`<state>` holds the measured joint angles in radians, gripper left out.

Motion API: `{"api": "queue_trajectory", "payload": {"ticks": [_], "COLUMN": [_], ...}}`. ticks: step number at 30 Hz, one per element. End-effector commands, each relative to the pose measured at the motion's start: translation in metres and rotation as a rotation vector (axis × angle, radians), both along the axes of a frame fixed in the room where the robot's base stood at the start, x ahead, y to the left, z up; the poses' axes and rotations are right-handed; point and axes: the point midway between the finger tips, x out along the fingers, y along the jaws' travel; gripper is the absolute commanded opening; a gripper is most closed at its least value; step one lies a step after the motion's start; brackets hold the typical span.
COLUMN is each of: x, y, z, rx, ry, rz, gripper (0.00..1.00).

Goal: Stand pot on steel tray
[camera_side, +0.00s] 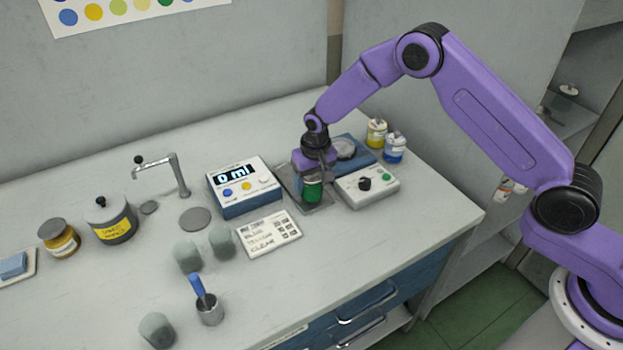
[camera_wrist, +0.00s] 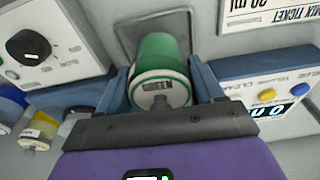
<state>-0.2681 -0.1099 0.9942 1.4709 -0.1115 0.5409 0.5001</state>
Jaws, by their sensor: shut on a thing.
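The pot is green with a pale cap or end; in the side view the pot (camera_side: 312,191) is low under my gripper, and it fills the space between the fingers in the wrist view (camera_wrist: 161,62). My gripper (camera_side: 314,176) is shut on the pot, with one blue finger on each side of it (camera_wrist: 163,78). The steel tray (camera_side: 324,207) is a flat grey plate directly below the pot, and its raised rim shows behind the pot in the wrist view (camera_wrist: 126,33). I cannot tell whether the pot's base touches the tray.
A display box (camera_side: 243,187) stands left of the tray, and a dial box (camera_side: 366,186) stands close to its right. A mix ticket card (camera_side: 268,233) lies in front. Yellow (camera_side: 376,133) and blue (camera_side: 395,148) jars stand behind. Grey cups (camera_side: 222,241) stand at the front left.

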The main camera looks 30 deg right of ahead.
Motion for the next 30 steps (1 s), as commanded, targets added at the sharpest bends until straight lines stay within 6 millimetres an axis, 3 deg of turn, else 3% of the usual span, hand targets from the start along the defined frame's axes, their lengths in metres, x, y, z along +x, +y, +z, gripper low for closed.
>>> {"api": "queue_trajectory", "payload": {"ticks": [15, 16, 18, 30], "x": [0.0005, 0.0006, 0.0006, 0.0000], "y": [0.0002, 0.0002, 0.0002, 0.0000], "z": [-0.0063, -0.0060, -0.0060, -0.0065], "rx": [0.001, 0.001, 0.001, 0.000], "ry": [-0.002, -0.002, -0.002, 0.000], "rz": [0.000, 0.000, 0.000, 0.000], "gripper": [0.26, 0.77, 0.97, 1.00]}}
